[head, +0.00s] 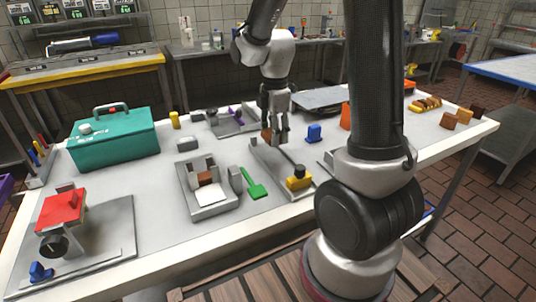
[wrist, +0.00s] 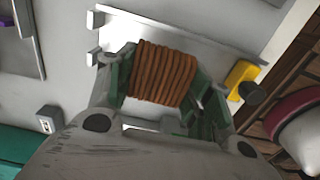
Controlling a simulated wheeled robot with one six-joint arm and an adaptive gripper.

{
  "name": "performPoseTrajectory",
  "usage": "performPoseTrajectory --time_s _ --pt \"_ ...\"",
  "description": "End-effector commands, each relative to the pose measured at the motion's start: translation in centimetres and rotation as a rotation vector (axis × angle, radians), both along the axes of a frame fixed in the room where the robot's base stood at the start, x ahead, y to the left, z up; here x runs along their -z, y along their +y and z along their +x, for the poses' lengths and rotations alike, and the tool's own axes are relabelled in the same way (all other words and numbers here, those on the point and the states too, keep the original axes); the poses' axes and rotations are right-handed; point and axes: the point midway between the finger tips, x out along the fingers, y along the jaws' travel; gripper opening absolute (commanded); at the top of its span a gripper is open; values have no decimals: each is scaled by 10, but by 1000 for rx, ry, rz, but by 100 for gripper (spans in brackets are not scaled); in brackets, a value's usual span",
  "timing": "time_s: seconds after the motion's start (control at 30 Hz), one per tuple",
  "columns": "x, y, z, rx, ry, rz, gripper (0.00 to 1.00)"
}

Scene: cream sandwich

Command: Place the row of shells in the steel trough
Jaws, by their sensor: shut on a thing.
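The row of shells is a brown ribbed block (wrist: 163,74); a small part of it shows in the head view (head: 266,134). My gripper (wrist: 163,88) is shut on it, with a green-padded finger at each side. In the head view my gripper (head: 275,138) points down at the far end of the steel trough (head: 271,163). In the wrist view the trough (wrist: 200,47) lies under and beyond the shells, with a yellow block and black knob (wrist: 241,80) at one end. I cannot tell whether the shells touch the trough.
A teal toolbox (head: 115,138) and red press (head: 62,210) are further left. Brown and yellow pieces lie far right.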

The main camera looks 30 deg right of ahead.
Motion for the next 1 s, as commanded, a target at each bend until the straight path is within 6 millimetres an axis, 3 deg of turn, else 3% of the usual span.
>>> performPoseTrajectory --time_s 0.43,0.83,0.87,0.97,1.0 --pt "61 0 0 -1 1 0 28" --pt "67 0 0 -1 -1 0 28" --pt "67 0 0 -1 -1 0 53" --pt "67 0 0 -1 -2 0 71" --pt "67 0 0 -1 -1 0 73"
